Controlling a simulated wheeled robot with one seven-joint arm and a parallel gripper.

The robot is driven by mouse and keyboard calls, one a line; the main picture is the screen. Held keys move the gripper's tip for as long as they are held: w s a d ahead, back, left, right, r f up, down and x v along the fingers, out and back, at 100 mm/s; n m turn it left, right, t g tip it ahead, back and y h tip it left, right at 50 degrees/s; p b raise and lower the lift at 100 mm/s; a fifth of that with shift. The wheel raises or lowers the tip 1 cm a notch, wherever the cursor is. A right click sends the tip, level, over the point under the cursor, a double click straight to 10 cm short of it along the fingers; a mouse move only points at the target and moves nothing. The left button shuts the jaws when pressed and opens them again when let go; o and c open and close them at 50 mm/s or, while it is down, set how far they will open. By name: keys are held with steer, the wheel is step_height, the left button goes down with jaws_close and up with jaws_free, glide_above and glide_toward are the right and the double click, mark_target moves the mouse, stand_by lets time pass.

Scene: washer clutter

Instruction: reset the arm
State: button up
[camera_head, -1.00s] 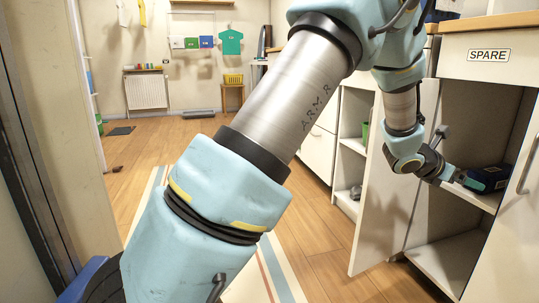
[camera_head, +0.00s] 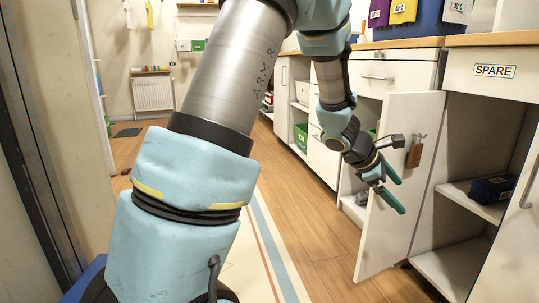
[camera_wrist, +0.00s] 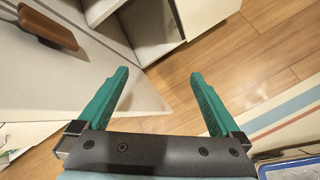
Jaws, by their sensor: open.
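My gripper (camera_head: 399,196) is in front of the open cabinet door (camera_head: 392,225), outside the cabinet. Its two green fingers are spread apart with nothing between them. In the wrist view my gripper (camera_wrist: 160,74) shows the same wide empty gap, with wooden floor and a cabinet edge beyond it. My arm reaches across the middle of the head view and bends down to the gripper. I cannot tell whether the fingers clear the door by much.
A dark blue box (camera_head: 492,188) sits on the shelf of the cabinet marked SPARE (camera_head: 494,71). A brown wooden block (camera_head: 415,153) hangs on the open door. A green bin (camera_head: 301,137) stands in a further open cabinet. The floor (camera_head: 310,222) left of the door is clear.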

steer(key=s+a+r+m+y+p, duration=0.1)
steer(key=s+a+m+y+p, duration=0.3)
steer(key=a, duration=0.9)
steer(key=s+a+r+m+y, duration=0.15)
steer(key=a+m, duration=0.35)
steer(key=a, duration=0.7)
steer(key=s+a+r+m+y+p, duration=0.25)
steer(key=a+m+y, duration=0.2)
steer(key=a, duration=0.85)
step_height(320, 180, up, 37)
steer(key=h+p, duration=0.1)
steer(key=p, duration=3.7)
steer(key=shift+w+d, duration=0.15)
steer(key=shift+w, duration=0.1)
